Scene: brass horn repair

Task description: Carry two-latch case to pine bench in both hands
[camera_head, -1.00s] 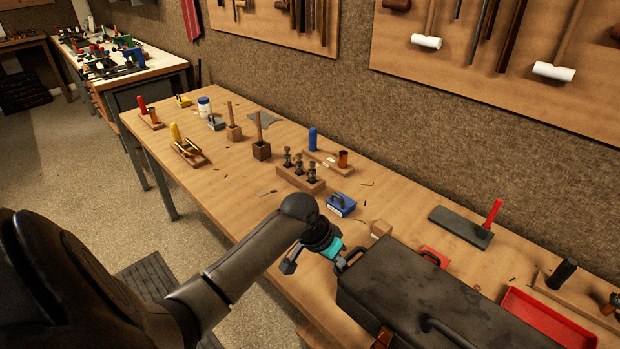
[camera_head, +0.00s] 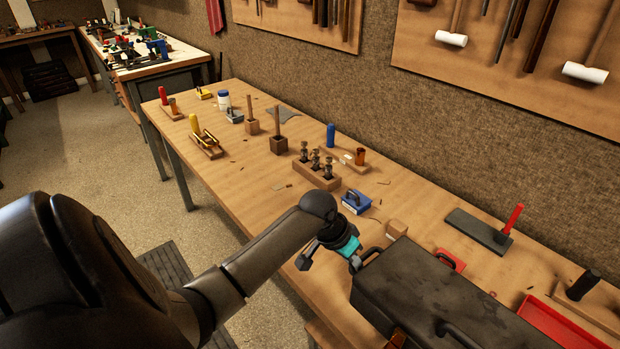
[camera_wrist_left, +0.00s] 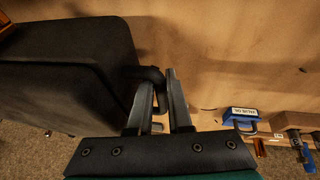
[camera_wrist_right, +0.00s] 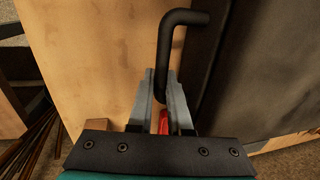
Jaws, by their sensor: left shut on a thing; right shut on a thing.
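The two-latch case (camera_head: 430,290) is a dark, scuffed box at the lower right of the head view, over the near part of the pine bench (camera_head: 240,180). My left gripper (camera_head: 354,256) is at its left end. In the left wrist view that gripper (camera_wrist_left: 160,90) is shut on the black end handle (camera_wrist_left: 148,72). In the right wrist view my right gripper (camera_wrist_right: 160,90) is shut on the other bent black handle (camera_wrist_right: 166,50); this gripper is outside the head view. I cannot tell whether the case touches the bench top.
Several wooden stands fill the bench's middle and far end. A tool board (camera_head: 520,70) hangs behind.

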